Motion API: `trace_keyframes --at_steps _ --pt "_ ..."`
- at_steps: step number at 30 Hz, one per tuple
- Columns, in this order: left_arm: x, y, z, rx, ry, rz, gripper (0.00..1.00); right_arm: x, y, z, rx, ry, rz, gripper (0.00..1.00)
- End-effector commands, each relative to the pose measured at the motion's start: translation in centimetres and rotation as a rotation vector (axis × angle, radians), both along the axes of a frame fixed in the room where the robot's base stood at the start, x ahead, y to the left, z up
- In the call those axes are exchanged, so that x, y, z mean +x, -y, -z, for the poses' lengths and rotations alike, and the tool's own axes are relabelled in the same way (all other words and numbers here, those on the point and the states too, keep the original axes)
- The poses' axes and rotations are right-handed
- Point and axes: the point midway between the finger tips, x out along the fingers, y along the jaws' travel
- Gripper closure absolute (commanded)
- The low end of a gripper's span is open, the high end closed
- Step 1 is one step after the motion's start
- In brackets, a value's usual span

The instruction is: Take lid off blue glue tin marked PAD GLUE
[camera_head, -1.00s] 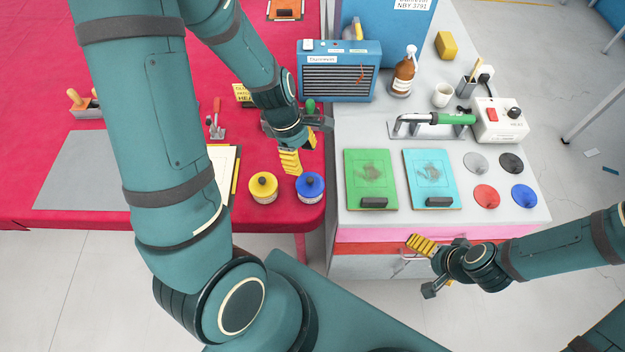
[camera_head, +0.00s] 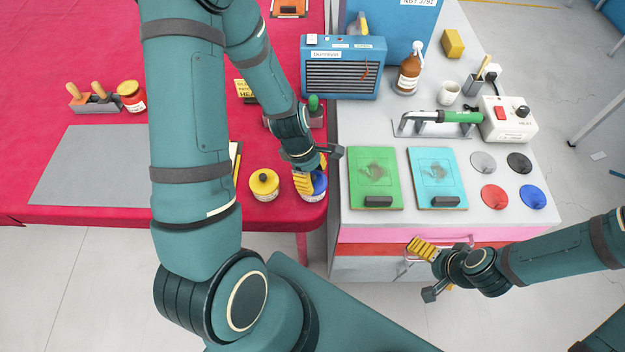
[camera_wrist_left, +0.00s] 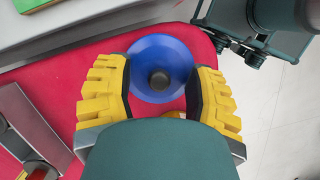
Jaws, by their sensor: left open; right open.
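The blue glue tin (camera_head: 318,190) stands on the red table near its front right corner, partly hidden by my left gripper. In the left wrist view its blue lid (camera_wrist_left: 162,62) with a dark round knob (camera_wrist_left: 159,80) shows between the two yellow fingers. My left gripper (camera_head: 312,180) is open, its fingers on either side of the lid; I cannot tell whether they touch it. The tin's marking is not readable. My right gripper (camera_head: 423,250) is open and empty in front of the grey bench's drawers.
A yellow-lidded tin (camera_head: 264,184) stands close left of the blue tin. The grey bench (camera_head: 490,222) on the right holds green (camera_head: 374,172) and light-blue (camera_head: 436,172) boards and several coloured discs. A grey mat (camera_head: 95,165) lies on the table.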

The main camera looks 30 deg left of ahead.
Motion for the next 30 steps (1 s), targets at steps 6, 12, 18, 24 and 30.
trace_keyframes --at_steps 6,12,18,24,30 --pt "0.0 0.0 -0.1 0.000 0.000 0.000 0.75 0.0 0.0 0.0 0.000 0.000 0.000 0.00" --pt "0.0 0.0 -0.1 0.000 0.000 0.000 1.00 0.0 0.0 0.0 0.000 0.000 -0.001 0.00" --pt "0.0 0.0 -0.1 0.000 0.000 0.000 1.00 0.0 0.0 0.0 0.000 0.000 -0.001 0.00" --pt "0.1 0.0 -1.3 0.001 0.002 0.001 1.00 0.0 0.0 -0.4 0.001 0.000 0.000 0.00" --pt "0.1 0.0 -5.1 0.002 0.005 0.002 1.00 0.0 0.1 -1.7 0.003 0.001 -0.001 0.00"
